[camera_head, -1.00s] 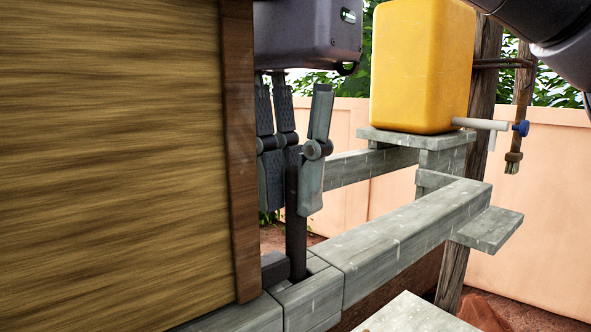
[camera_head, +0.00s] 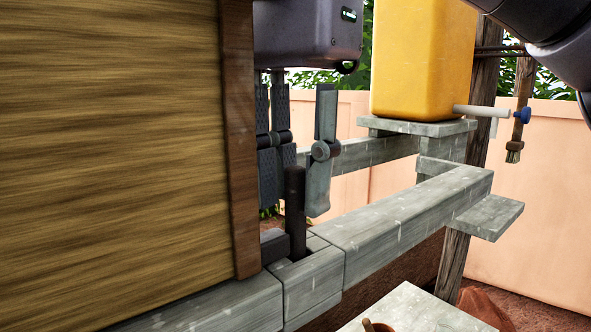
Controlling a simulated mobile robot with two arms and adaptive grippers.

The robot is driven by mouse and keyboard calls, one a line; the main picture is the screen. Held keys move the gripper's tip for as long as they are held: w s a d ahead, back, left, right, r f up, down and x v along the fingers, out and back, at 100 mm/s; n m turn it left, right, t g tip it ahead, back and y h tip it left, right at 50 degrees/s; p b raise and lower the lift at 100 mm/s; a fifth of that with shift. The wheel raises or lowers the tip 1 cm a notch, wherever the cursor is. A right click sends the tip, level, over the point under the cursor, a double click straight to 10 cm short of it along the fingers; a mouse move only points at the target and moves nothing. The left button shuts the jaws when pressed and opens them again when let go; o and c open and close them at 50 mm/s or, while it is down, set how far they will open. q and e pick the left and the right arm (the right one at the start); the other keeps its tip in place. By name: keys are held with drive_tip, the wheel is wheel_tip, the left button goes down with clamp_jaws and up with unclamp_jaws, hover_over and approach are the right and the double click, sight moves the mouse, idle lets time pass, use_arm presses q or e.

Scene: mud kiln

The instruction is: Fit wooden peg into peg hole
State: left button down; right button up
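The wooden peg (camera_head: 295,215) is a dark upright post standing at the end of the grey wooden beam (camera_head: 400,215). Its lower end goes into a dark opening in the beam, the peg hole (camera_head: 284,264); how deep it sits is hidden. My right gripper (camera_head: 297,190) hangs straight down from its dark purple body, fingers spread to the left and right of the peg. The peg's top shows in the gap between them, and the fingers look open. Whether either finger touches the peg is hard to tell. My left gripper is out of view.
A big wooden panel with a brown frame (camera_head: 240,150) fills the left side, close to the gripper. A yellow container (camera_head: 420,60) with a tap stands on a grey ledge behind. A grey tabletop (camera_head: 420,315) is at the bottom. A brush (camera_head: 516,120) hangs at right.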

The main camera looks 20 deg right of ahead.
drive_tip(key=shift+o, duration=0.9)
